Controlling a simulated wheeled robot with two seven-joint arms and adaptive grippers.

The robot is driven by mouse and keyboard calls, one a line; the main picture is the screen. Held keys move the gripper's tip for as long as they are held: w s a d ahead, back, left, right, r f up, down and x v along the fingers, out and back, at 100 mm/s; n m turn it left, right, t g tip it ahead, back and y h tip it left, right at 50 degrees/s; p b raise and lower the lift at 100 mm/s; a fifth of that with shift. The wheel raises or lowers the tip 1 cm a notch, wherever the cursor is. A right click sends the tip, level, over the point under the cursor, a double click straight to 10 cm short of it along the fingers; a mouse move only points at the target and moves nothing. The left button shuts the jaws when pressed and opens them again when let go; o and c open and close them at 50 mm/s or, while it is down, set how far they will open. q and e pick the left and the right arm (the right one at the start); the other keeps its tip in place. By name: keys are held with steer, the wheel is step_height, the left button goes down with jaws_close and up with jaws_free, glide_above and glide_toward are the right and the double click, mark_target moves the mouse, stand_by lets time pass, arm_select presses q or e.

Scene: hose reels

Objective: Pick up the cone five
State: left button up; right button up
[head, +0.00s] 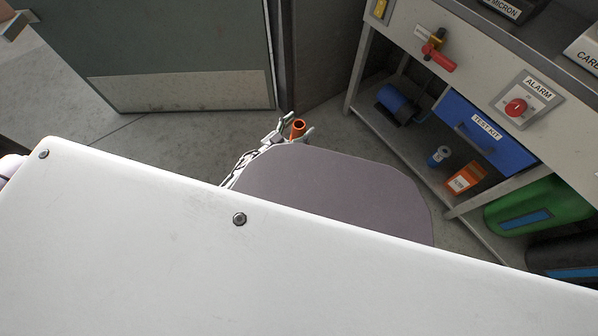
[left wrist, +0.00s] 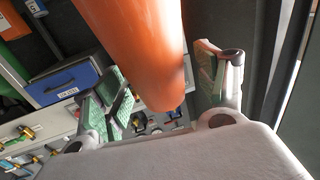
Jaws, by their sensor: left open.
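An orange cone (head: 297,134) shows small in the head view, past the edge of a large white surface, with its dark hollow end facing up. In the left wrist view the orange cone (left wrist: 140,45) is large and comes down from the top edge between the fingers. No number can be read on it. My left gripper (head: 296,128) is open, with one finger on each side of the cone. Its green-padded fingers also show in the left wrist view (left wrist: 163,88). A narrow gap shows between the cone and the right-hand finger. My right gripper is not in view.
A grey-green door (head: 180,50) stands behind. Bare floor (head: 190,150) lies left of the gripper.

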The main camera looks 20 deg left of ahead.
arm_select(q)
steer(key=shift+c, duration=0.7)
jaws_close()
steer(key=shift+r, duration=0.15)
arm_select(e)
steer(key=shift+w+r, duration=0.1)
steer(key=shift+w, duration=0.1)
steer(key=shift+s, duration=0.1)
arm_select(q)
steer(key=shift+r, duration=0.15)
